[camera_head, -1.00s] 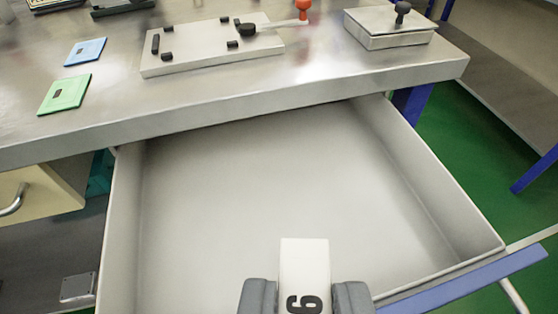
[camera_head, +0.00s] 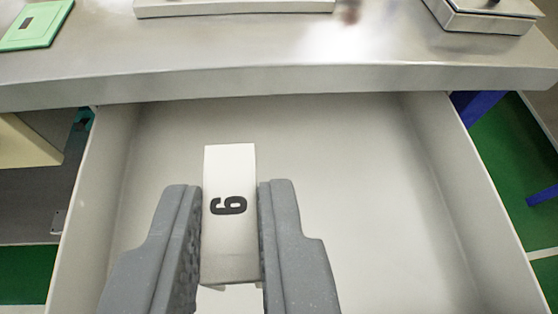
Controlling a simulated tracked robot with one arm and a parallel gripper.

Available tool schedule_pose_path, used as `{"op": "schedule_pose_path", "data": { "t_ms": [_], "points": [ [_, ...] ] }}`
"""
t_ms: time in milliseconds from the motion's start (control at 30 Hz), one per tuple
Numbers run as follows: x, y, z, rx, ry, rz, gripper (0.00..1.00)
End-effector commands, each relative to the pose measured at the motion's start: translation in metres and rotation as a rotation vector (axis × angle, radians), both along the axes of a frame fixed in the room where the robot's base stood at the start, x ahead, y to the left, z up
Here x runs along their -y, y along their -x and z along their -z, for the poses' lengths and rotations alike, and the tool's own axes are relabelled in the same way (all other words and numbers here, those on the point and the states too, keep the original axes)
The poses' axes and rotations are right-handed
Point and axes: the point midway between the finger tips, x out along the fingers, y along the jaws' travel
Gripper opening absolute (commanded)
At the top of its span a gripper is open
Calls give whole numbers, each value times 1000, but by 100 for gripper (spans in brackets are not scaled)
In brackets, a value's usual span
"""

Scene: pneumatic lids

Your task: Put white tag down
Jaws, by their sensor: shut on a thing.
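The white tag (camera_head: 230,170) bears a black mark that reads as a 6 or 9 seen sideways. My gripper (camera_head: 230,225) is shut on the tag, one grey finger on each side of it. The tag's far end sticks out beyond the fingertips. Gripper and tag are over the open, empty drawer (camera_head: 350,190) below the metal table. I cannot tell how high the tag is above the drawer floor.
The metal table top (camera_head: 250,50) spans the back, its front edge above the drawer. On it are a green card (camera_head: 38,25), a metal plate (camera_head: 230,7) and a lidded metal box (camera_head: 485,15). The drawer's side walls stand left and right.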

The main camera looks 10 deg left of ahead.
Motion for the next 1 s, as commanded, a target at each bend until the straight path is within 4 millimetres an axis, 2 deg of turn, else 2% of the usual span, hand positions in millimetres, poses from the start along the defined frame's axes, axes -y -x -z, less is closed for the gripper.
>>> {"op": "schedule_pose_path", "data": {
  "t_ms": [100, 300, 467, 733, 1000],
  "points": [
    [17, -11, 6, 5, -4, -6, 0],
    [33, -17, 11, 2, -1, -10, 0],
    [37, -18, 21, -1, 0, -10, 0],
    [37, -17, 66, -5, 1, -10, 0],
    [37, -18, 90, -2, 0, -9, 0]
  ]
}}
